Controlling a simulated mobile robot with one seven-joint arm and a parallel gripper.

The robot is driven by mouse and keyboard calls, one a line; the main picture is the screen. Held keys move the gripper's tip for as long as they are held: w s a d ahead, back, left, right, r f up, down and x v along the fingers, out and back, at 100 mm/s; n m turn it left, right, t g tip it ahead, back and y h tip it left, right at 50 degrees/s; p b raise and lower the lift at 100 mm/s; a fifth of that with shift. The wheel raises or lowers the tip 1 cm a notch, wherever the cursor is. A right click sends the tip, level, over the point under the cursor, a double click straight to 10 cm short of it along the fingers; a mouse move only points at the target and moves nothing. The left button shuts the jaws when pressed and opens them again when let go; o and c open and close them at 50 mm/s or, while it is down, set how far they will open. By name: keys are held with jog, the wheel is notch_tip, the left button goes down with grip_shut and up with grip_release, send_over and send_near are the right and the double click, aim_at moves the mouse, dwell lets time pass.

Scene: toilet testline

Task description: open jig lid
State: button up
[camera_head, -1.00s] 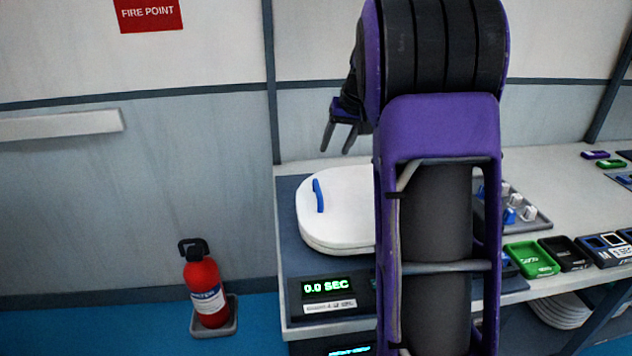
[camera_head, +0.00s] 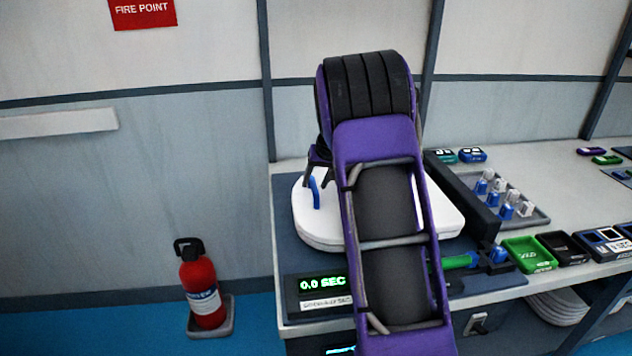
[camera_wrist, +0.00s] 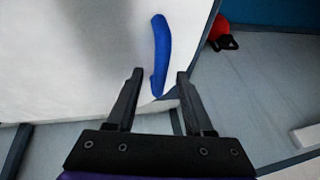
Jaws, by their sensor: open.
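The jig lid (camera_head: 318,229) is a white, rounded toilet-seat-like lid lying flat and closed on the bench at the left end. A blue handle (camera_head: 314,192) stands near its left edge. In the wrist view the white lid (camera_wrist: 75,60) fills the upper left, and the blue handle (camera_wrist: 160,55) rises just beyond the fingertips. My gripper (camera_head: 321,180) is above the handle; in the wrist view my gripper (camera_wrist: 159,72) is open, with the handle's near end between the fingertips. Contact cannot be told. My arm hides the lid's middle.
A timer display (camera_head: 323,285) reading 0.0 SEC stands in front of the lid. A tray of blue and white parts (camera_head: 505,195), a green bin (camera_head: 528,254) and a black bin (camera_head: 562,250) lie to the right. A red extinguisher (camera_head: 203,290) stands on the floor at left.

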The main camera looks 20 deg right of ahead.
grip_shut()
dwell(1.4)
